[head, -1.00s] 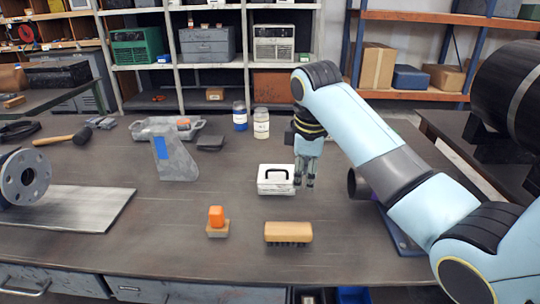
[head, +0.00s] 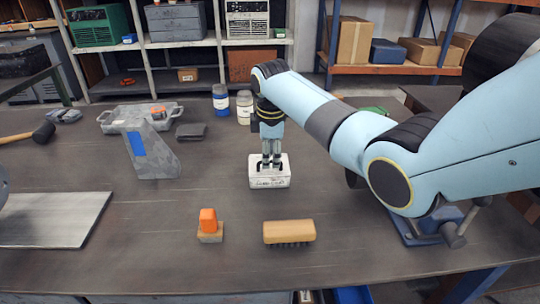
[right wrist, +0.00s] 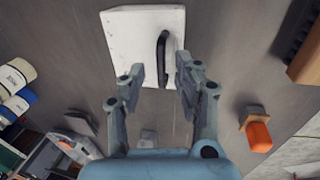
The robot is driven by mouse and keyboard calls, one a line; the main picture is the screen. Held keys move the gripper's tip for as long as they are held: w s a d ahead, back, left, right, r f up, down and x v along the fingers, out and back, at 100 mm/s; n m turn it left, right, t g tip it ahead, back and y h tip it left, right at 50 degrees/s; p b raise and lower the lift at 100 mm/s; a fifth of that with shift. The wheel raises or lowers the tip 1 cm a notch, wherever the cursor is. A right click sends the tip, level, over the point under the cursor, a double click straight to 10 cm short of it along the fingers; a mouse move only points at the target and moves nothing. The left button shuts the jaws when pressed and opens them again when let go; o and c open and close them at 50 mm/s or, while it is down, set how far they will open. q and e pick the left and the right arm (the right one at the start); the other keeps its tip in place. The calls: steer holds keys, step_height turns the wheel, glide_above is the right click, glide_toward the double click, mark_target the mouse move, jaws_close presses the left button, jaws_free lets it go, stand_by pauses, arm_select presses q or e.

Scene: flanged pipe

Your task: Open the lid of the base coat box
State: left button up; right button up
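The base coat box is a small white box (head: 270,180) with a black handle on its lid, on the workbench in the head view. Its lid looks closed. In the right wrist view the white box (right wrist: 124,34) lies ahead of the fingers, with the black handle (right wrist: 163,58) between their lines. My right gripper (head: 271,164) points down at the box from above. In the right wrist view my right gripper (right wrist: 157,72) is open, its two fingers apart with nothing between them. I cannot tell whether the fingertips touch the lid. My left gripper is not in view.
A wooden brush (head: 289,232) and an orange-handled block (head: 209,224) lie in front of the box. A grey angled bracket (head: 150,150), a grey tray (head: 112,121) and two jars (head: 244,107) stand behind. The bench just left of the box is clear.

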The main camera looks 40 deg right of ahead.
steer(key=shift+s+f, duration=0.1)
steer(key=shift+c, duration=2.3)
jaws_close()
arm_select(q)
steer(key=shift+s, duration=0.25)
